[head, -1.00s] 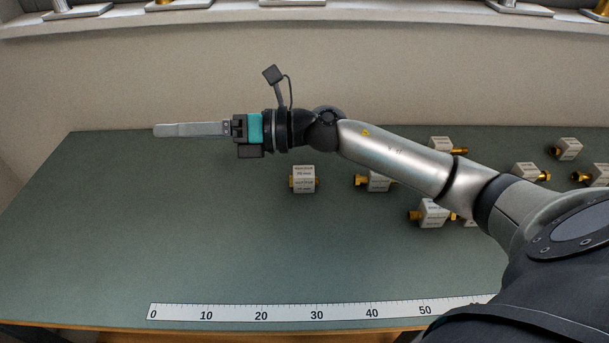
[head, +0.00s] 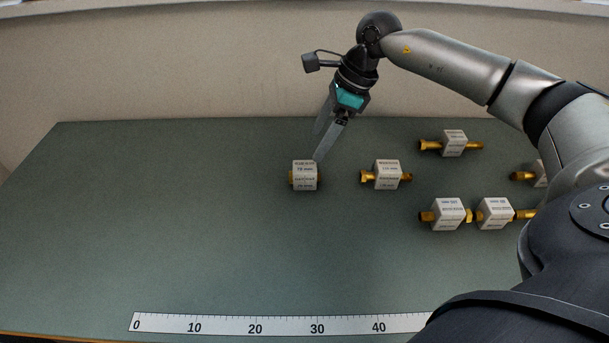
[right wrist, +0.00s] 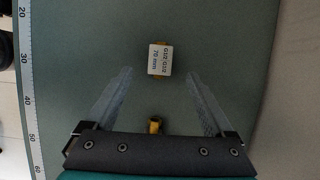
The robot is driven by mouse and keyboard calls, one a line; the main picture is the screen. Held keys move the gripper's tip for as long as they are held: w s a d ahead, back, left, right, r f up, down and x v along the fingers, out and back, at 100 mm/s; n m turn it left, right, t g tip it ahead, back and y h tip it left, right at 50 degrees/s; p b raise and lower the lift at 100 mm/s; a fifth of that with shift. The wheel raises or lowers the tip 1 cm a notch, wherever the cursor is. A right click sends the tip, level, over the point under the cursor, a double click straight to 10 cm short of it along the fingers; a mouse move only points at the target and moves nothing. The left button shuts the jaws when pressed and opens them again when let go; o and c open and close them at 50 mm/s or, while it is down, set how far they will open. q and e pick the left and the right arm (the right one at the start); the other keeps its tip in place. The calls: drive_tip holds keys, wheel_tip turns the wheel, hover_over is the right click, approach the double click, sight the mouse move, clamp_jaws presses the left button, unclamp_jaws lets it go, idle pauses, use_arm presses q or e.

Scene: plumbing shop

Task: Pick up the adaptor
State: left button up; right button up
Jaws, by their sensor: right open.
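Several brass adaptors with white printed label blocks lie on the green table. The leftmost adaptor (head: 305,176) has short brass ends; in the right wrist view this adaptor (right wrist: 160,59) sits ahead of and between the fingers, its label reading about 70 mm. My right gripper (head: 318,146) is open and points down just behind and above it, apparently not touching it. In the right wrist view the right gripper (right wrist: 160,88) has its two fingers wide apart with nothing held. A second adaptor (head: 387,174) lies to the right; a brass end shows between the finger bases. My left gripper is not in view.
More labelled adaptors lie at the right, one at the back (head: 453,143), others nearer the front (head: 448,214) and (head: 495,213), and one partly behind my arm (head: 540,174). A ruler strip (head: 260,324) runs along the front edge. The left of the table is clear.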

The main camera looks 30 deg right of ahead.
sight(306, 166)
drive_tip(key=x, duration=0.4)
drive_tip(key=shift+w+a+f, duration=0.1)
drive_tip(key=shift+f, duration=0.15)
drive_tip(key=shift+d+b+x, duration=0.1)
drive_tip(key=shift+b+x, duration=0.15)
drive_tip(key=shift+x, duration=1.05)
drive_tip(key=shift+d+b+x, duration=0.15)
drive_tip(key=shift+b+x, duration=0.1)
drive_tip(key=shift+x, duration=1.1)
clamp_jaws()
